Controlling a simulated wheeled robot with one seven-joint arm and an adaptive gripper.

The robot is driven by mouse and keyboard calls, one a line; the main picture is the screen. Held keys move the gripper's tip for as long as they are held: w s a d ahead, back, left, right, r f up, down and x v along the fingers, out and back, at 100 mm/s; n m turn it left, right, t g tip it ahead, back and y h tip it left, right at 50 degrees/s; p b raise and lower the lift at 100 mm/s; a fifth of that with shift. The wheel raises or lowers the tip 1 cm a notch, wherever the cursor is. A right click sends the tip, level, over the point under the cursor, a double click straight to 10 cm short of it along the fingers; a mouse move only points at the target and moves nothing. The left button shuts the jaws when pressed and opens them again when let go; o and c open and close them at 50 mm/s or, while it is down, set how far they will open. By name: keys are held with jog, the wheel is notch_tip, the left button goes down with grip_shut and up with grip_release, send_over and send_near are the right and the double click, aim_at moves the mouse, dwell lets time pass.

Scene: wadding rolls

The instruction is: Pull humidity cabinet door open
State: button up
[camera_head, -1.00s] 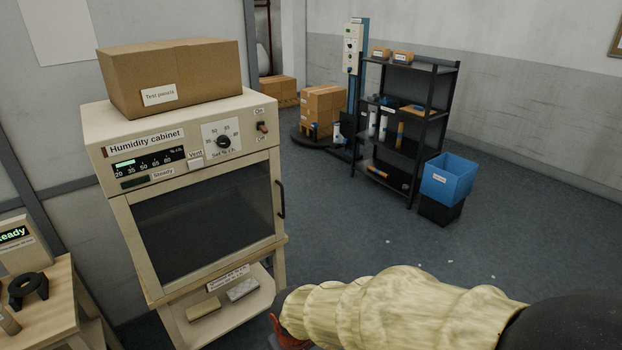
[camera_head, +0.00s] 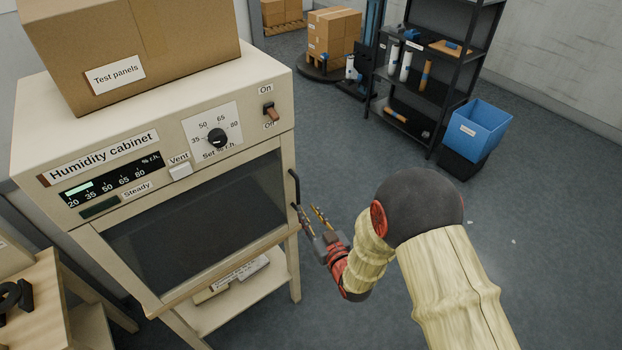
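The humidity cabinet (camera_head: 160,175) stands at the left, a cream box on legs with a control panel on top of its front. Its door (camera_head: 200,225) has a dark window and looks shut. The black bar handle (camera_head: 295,188) is upright on the door's right edge. My gripper (camera_head: 308,209) is just right of and below the handle, its two fingers apart and pointing up and left towards it. The fingers look empty. One fingertip is very close to the handle's lower end; I cannot tell whether they touch.
A cardboard box (camera_head: 135,45) labelled Test panels sits on the cabinet. A wooden table (camera_head: 40,300) stands at the lower left. A black shelf rack (camera_head: 440,70) and a blue bin (camera_head: 480,130) stand farther back. The floor (camera_head: 340,140) right of the cabinet is clear.

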aim_at(298, 193)
jog(key=shift+t, duration=0.6)
jog(key=w+a+r, duration=0.1)
jog(key=w, duration=0.1)
jog(key=w+a, duration=0.1)
jog(key=w, duration=0.1)
jog(key=w+a+r, duration=0.1)
jog(key=w, duration=0.1)
jog(key=shift+w+a+r, duration=0.2)
jog(key=shift+w+r, duration=0.1)
jog(key=shift+w, duration=0.1)
jog(key=shift+c, duration=0.5)
grip_shut()
